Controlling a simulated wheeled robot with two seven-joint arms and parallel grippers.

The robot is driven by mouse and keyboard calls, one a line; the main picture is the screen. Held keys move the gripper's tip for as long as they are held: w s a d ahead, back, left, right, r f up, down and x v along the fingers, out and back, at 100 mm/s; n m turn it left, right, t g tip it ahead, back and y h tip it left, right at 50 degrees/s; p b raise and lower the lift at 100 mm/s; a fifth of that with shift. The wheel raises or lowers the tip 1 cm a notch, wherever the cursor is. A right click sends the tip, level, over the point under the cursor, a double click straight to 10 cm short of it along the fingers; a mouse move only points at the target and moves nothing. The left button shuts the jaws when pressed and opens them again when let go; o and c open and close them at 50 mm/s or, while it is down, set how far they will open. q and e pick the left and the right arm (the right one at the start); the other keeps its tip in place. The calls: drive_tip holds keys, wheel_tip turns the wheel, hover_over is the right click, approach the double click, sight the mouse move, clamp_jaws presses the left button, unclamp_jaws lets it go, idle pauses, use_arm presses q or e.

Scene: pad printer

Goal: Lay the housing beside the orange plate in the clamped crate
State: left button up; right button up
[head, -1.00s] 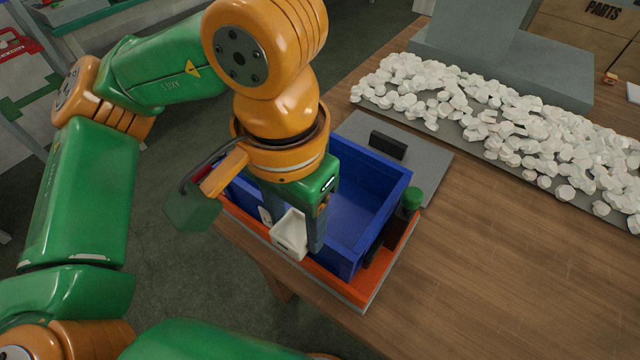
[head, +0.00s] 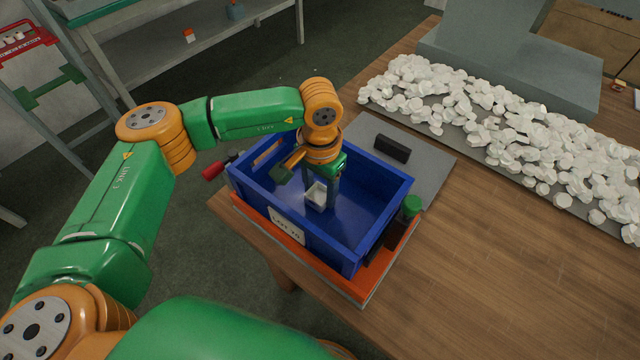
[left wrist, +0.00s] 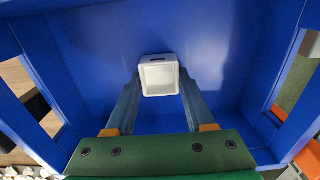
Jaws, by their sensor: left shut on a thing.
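My left gripper (head: 320,187) points down inside the blue crate (head: 312,244) and is shut on the white housing (head: 315,199). In the left wrist view the housing (left wrist: 159,77) is a small, square, hollow white box between the two fingertips. It is low inside the crate; I cannot tell whether it touches the floor. A thin orange-tan strip (head: 268,153) shows at the crate's left end; I cannot tell whether it is the orange plate. No orange plate shows clearly on the crate floor. My right gripper is not in view.
The crate stands on an orange base (head: 345,287) at the table edge, with a green knob (head: 411,205) at its right and a red handle (head: 212,171) at its left. A dark block (head: 392,148) and many white parts (head: 480,120) lie behind. The crate's right half is clear.

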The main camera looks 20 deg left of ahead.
sight(320, 196)
use_arm(q)
drive_tip(key=shift+f, duration=0.15)
drive_tip(key=o, duration=1.3)
drive_tip(key=shift+r, duration=0.4)
wheel_tip(320, 196, up, 12)
drive_tip(key=b, duration=0.1)
drive_tip(key=shift+f, duration=0.2)
